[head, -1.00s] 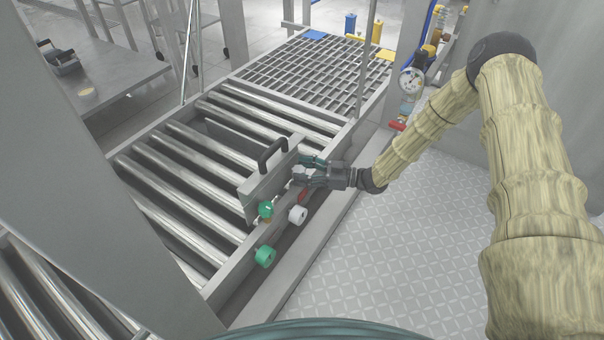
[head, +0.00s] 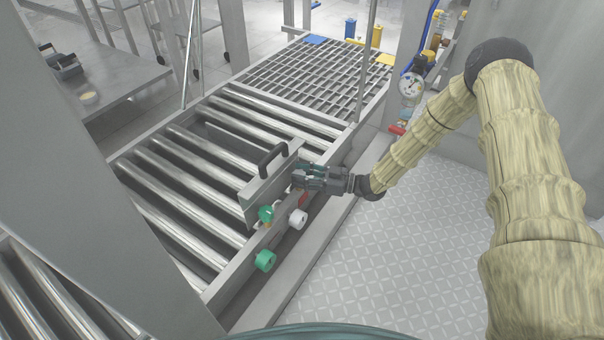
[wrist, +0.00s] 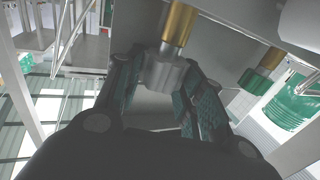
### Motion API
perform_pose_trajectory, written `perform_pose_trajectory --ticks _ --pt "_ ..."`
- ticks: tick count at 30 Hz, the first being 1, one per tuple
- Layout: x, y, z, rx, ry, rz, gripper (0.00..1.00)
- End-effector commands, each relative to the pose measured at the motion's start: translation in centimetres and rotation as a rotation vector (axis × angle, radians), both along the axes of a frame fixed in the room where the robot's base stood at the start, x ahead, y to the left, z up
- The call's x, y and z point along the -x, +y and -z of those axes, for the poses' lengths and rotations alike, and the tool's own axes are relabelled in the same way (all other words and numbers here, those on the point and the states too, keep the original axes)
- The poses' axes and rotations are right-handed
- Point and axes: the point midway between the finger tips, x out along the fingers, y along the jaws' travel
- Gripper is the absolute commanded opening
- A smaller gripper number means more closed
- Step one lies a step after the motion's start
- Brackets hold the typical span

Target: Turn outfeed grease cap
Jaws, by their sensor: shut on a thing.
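A grey cap (wrist: 164,73) on a brass stem (wrist: 178,25) sits between my fingers in the wrist view. My gripper (wrist: 160,84) is shut on it, with one dark green finger pad on each side. In the head view my gripper (head: 300,179) reaches from the right to the side of the roller conveyor, just right of an upright plate with a black handle (head: 272,158). The grey cap is hidden behind the fingers there. I cannot tell from the views how far the cap is turned.
A green cap (head: 266,214), a white knob (head: 298,218) and a lower green knob (head: 265,260) lie close below my gripper along the conveyor side. Conveyor rollers (head: 165,205) are to the left. A pressure gauge (head: 411,84) stands at right. The patterned floor (head: 400,245) is clear.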

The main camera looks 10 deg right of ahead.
Motion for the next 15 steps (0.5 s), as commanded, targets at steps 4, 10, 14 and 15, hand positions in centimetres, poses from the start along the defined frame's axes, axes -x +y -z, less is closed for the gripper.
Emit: perform_pose_trajectory --ticks 4,10,14,15 --pt "0.21 0.04 -0.42 0.0 0.005 0.079 0.14" --pt "0.36 0.15 -0.42 -0.001 0.005 0.218 0.14" --pt "0.45 0.21 -0.32 0.001 0.005 0.305 0.14" --pt "0.46 0.23 -0.31 0.0 0.006 0.33 0.14"
